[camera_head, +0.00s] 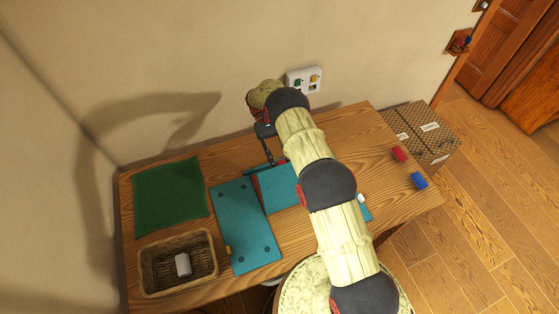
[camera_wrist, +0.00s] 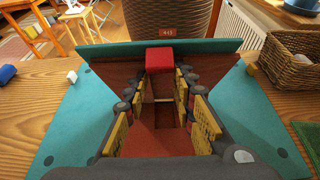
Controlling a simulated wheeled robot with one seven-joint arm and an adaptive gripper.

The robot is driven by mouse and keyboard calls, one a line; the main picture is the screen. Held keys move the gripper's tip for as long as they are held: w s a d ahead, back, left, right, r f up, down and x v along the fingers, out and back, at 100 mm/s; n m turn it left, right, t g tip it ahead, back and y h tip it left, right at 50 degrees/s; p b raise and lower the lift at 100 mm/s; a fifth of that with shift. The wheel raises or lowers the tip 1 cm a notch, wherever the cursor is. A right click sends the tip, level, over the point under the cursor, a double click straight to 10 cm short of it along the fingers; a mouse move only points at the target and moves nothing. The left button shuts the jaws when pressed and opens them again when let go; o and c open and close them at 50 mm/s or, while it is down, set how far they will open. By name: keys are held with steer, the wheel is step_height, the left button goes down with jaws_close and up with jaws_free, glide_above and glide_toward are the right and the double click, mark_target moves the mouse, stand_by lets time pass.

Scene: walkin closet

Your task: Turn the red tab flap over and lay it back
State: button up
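A teal board with a raised flap lies on the table; its left panel (camera_head: 245,225) is flat. In the wrist view the flap edge (camera_wrist: 110,55) runs across the top, with dark red surface (camera_wrist: 120,73) below it. A red tab (camera_wrist: 160,58) sits at the middle of this edge. In the head view my arm hides the tab and part of the board, and the flap's teal face (camera_head: 280,187) shows beside my arm.
A wicker basket (camera_head: 143,272) holding a white object (camera_head: 183,264) stands front left, with a green cloth (camera_head: 170,196) behind it. A red block (camera_head: 399,154) and a blue block (camera_head: 419,180) lie at the right. A wall outlet (camera_head: 304,81) is behind. A cardboard box (camera_head: 432,136) stands beyond the table.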

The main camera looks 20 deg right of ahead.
steer(key=o, duration=0.4)
steer(key=shift+w+r, duration=0.1)
steer(key=shift+r, duration=0.1)
steer(key=shift+c, duration=0.2)
